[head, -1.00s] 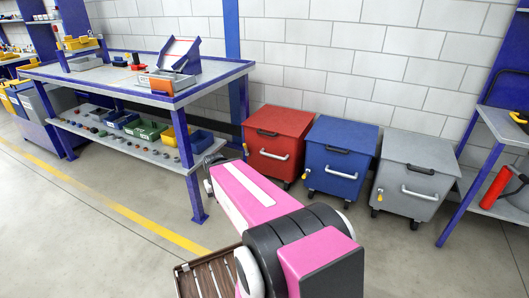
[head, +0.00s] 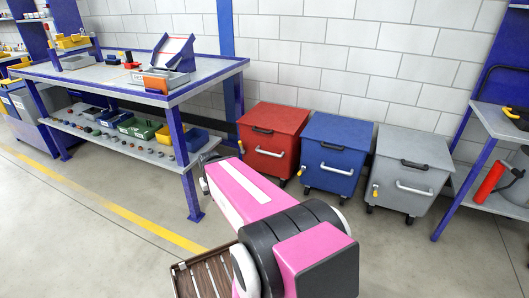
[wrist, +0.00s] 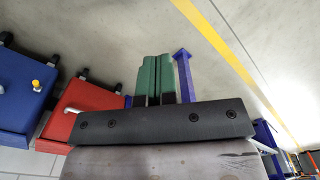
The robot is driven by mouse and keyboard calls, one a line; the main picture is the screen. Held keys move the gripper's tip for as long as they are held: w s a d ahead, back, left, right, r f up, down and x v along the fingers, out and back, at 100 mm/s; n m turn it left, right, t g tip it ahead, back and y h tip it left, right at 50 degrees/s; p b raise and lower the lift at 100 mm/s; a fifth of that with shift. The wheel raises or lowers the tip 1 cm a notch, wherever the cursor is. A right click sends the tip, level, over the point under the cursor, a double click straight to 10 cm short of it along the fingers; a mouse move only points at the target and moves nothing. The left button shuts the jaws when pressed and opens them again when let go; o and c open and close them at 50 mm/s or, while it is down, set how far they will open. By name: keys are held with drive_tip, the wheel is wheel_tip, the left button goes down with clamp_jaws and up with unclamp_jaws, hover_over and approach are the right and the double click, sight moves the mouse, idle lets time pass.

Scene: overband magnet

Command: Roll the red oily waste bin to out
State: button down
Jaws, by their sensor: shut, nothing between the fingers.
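The red bin (head: 270,142) stands on casters against the white block wall, left of the blue bin. It has a black lid handle and a white bar handle on its front. In the head view my arm reaches toward the bench leg, and my gripper's fingers cannot be made out there.
A blue bin (head: 338,158) and a grey bin (head: 408,168) stand to the right of the red one. A workbench (head: 125,82) with purple legs stands close on its left. Floor in front is clear, with a yellow line (head: 130,217).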

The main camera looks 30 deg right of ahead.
drive_tip(key=c, duration=1.5)
unclamp_jaws()
drive_tip(key=shift+o, duration=1.3)
drive_tip(key=w+d+f+m+t, duration=0.2)
drive_tip(key=w+f+t, duration=0.1)
drive_tip(key=w, duration=0.6)
drive_tip(key=w+d+f+m+t, duration=0.2)
drive_tip(key=w+f+m, duration=0.1)
drive_tip(key=w, duration=0.7)
drive_tip(key=shift+w+d+f+t+y, duration=0.25)
drive_tip(key=shift+f+t+y, duration=0.15)
drive_tip(key=shift+f, duration=0.25)
drive_tip(key=w+d+f+m+t+h, duration=0.1)
drive_tip(key=w+d+f+m+t, duration=0.1)
drive_tip(key=w+d+m, duration=0.3)
drive_tip(key=w+d+f+t+h, duration=0.1)
drive_tip(key=w+d+f+t, duration=0.15)
drive_tip(key=w, duration=0.45)
drive_tip(key=m+t+h, duration=0.2)
drive_tip(key=m+h, duration=1.3)
drive_tip(key=m, duration=0.4)
approach(273, 149)
drive_tip(key=w+a+x, duration=0.1)
drive_tip(key=x, duration=0.6)
drive_tip(key=shift+n, duration=0.3)
drive_tip(key=shift+w, duration=0.1)
